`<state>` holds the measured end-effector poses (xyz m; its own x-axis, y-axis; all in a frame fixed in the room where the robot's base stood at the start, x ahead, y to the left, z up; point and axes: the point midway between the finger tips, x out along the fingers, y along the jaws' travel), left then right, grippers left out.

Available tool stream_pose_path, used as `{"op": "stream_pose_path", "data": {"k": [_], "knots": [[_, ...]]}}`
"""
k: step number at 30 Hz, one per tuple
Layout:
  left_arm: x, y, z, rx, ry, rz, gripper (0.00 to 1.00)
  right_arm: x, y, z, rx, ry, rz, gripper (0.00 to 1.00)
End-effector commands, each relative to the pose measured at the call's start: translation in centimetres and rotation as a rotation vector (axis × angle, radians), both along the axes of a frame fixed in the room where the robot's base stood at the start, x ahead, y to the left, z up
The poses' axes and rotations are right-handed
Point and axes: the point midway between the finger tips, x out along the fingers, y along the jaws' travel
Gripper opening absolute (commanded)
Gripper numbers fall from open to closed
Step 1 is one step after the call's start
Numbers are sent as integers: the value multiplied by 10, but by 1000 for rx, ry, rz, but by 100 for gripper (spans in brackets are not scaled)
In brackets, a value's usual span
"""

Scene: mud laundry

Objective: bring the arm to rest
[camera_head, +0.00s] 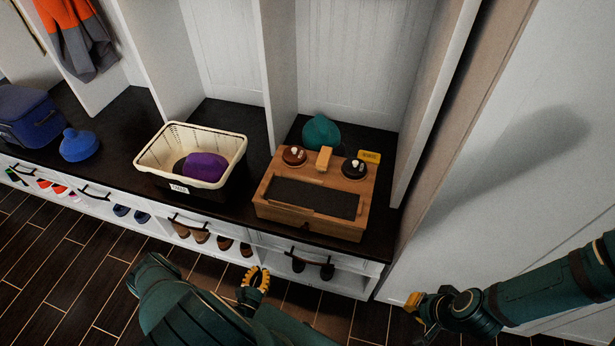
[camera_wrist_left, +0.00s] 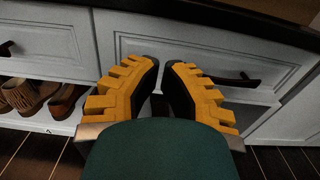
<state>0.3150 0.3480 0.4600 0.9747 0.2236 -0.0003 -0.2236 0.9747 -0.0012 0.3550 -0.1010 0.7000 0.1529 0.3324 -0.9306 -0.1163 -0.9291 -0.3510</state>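My left gripper (camera_head: 256,272) hangs in front of the bench's drawer fronts, in the lower middle of the head view. In the left wrist view its two yellow-toothed fingers (camera_wrist_left: 161,64) lean together, with only a narrow gap at the tips and nothing held between them. A white drawer front (camera_wrist_left: 205,60) is behind them. My right gripper (camera_head: 413,302) is at the lower right, in front of the white wall panel and apart from the bench. It is small and seen at an angle, so its finger opening is unclear.
The dark bench top (camera_head: 115,125) carries a blue bag (camera_head: 28,118), a blue hat (camera_head: 79,145), a cream basket (camera_head: 160,158) holding a purple item (camera_head: 205,167), a wooden box (camera_head: 305,222) and a teal item (camera_head: 321,132). Shoes sit below. Wood floor (camera_head: 55,270) is clear at left.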

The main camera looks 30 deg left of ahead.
Motion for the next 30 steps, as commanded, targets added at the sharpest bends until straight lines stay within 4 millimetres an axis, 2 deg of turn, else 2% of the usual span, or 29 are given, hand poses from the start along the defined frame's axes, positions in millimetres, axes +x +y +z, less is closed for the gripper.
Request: {"op": "stream_pose_path", "data": {"k": [5, 8, 14, 18, 22, 26, 30], "knots": [[2, 0, 0, 8, 7, -5, 0, 0, 0, 0, 0, 0, 0, 0], [13, -3, 2, 62, 55, -31, 0, 0, 0, 0, 0, 0, 0, 0], [60, -23, 9, 371, 302, -209, 0, 0, 0, 0, 0, 0, 0, 0], [86, -51, 20, 651, 476, -417, 0, 0, 0, 0, 0, 0, 0, 0], [97, -81, 35, 913, 589, -649, 0, 0, 0, 0, 0, 0, 0, 0], [95, -113, 56, 1171, 646, -912, 0, 0, 0, 0, 0, 0, 0, 0], [80, -148, 86, 1430, 635, -1224, 0, 0, 0, 0, 0, 0, 0, 0]]}}
